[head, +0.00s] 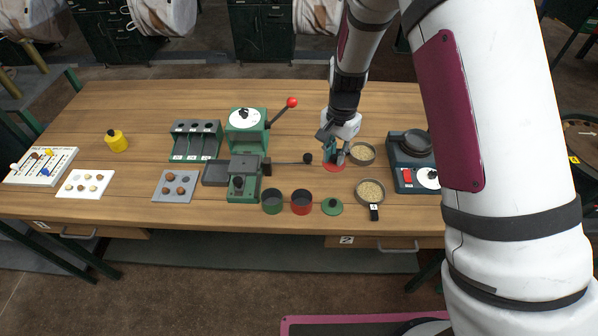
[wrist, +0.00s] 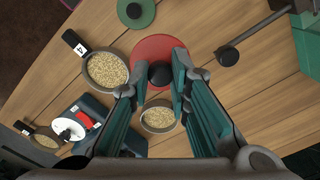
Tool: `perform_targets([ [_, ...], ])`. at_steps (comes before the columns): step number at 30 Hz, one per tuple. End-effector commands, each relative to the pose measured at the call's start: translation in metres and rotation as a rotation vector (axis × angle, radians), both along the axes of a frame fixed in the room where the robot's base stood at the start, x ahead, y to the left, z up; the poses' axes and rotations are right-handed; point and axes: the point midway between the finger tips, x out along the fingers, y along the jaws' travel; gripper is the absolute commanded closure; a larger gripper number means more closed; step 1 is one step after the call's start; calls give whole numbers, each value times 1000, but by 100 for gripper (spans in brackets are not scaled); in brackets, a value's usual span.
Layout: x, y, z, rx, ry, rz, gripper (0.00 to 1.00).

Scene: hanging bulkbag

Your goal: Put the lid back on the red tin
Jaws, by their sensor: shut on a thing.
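The red tin (head: 301,202) stands near the front edge of the table with its dark open top showing; it is not visible in the wrist view. The red lid (head: 334,167) is farther back and to the right, under my gripper (head: 336,152). In the wrist view the red lid (wrist: 150,46) is a flat disc with a black knob (wrist: 160,74). My gripper (wrist: 160,70) is shut on that knob, one finger on each side. I cannot tell whether the lid touches the table.
A green tin (head: 272,202) stands left of the red tin, with a green lid (head: 332,206) to its right. Grain pans (head: 370,192) (head: 362,153) and a scale (head: 408,165) are right. A green press (head: 245,135) with a red-knobbed lever stands left.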

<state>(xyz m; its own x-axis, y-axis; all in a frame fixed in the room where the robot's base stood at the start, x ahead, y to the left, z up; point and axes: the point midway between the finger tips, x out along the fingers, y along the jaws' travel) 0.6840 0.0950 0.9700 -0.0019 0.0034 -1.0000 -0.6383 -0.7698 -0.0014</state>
Motion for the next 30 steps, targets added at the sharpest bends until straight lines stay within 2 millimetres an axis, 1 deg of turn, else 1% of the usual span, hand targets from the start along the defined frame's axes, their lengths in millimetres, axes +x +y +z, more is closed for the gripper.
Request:
perform_targets([
  [1,-11,13,3,-2,3,-75,100],
  [6,-33,51,1,-3,2,-356,100],
  [9,-44,67,0,-4,1,-485,100],
  [12,-51,78,-1,-4,0,-577,100],
  [15,-55,83,-2,-4,0,-631,100],
  [20,-56,86,-8,-5,1,-657,100],
  [30,-55,85,-36,-5,2,-655,100],
])
